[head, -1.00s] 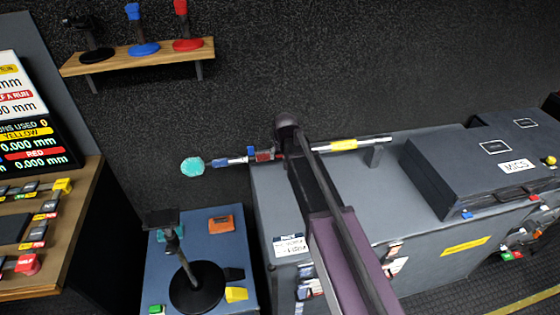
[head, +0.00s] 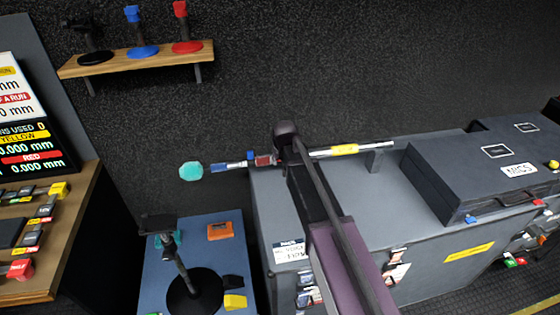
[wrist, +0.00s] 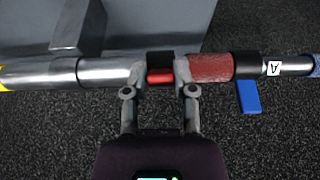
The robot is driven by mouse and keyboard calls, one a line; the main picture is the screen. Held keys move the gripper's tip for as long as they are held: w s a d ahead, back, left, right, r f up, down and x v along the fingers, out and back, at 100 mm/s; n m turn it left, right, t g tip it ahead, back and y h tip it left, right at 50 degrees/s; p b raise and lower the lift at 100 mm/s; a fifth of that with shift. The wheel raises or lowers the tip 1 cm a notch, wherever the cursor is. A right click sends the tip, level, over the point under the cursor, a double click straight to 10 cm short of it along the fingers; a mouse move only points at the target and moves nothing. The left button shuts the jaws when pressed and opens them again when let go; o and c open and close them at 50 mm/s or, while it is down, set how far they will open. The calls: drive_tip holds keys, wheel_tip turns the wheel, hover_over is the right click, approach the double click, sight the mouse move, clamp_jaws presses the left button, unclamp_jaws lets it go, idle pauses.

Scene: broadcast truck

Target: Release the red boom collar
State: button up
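The red boom collar (wrist: 160,58) is a black ring with a red lever (wrist: 160,76) on a horizontal telescopic boom. The boom (wrist: 108,72) has bare metal, a red section and a blue end in the wrist view. My gripper (wrist: 161,77) has one finger on each side of the red lever, drawn in close, and seems to touch it. In the head view my arm's end (head: 286,135) hides the collar. Right of it in the wrist view is another black collar (wrist: 246,66) with a blue lever (wrist: 249,97). The boom's teal tip (head: 190,172) hangs left of the case.
The boom lies over a grey case (head: 340,185) with a support (head: 379,158). A dark MICS case (head: 470,170) sits at right. A blue-topped stand (head: 212,255) holds a black round-based post (head: 185,275). A shelf (head: 135,65) is on the wall; a button desk (head: 60,230) is at left.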

clamp_jaws()
drive_tip(key=t+b, duration=0.1)
drive_tip(key=f+t+b, duration=0.1)
drive_tip(key=b, duration=0.1)
drive_tip(key=shift+s+d+y, duration=0.1)
drive_tip(key=shift+s+y, duration=0.2)
drive_tip(key=shift+s, duration=0.05)
drive_tip(key=o, duration=0.8)
unclamp_jaws()
drive_tip(key=shift+o, duration=0.2)
drive_tip(key=shift+w+r+p, duration=0.1)
drive_tip(key=shift+w+p, duration=0.05)
drive_tip(key=shift+p, duration=0.15)
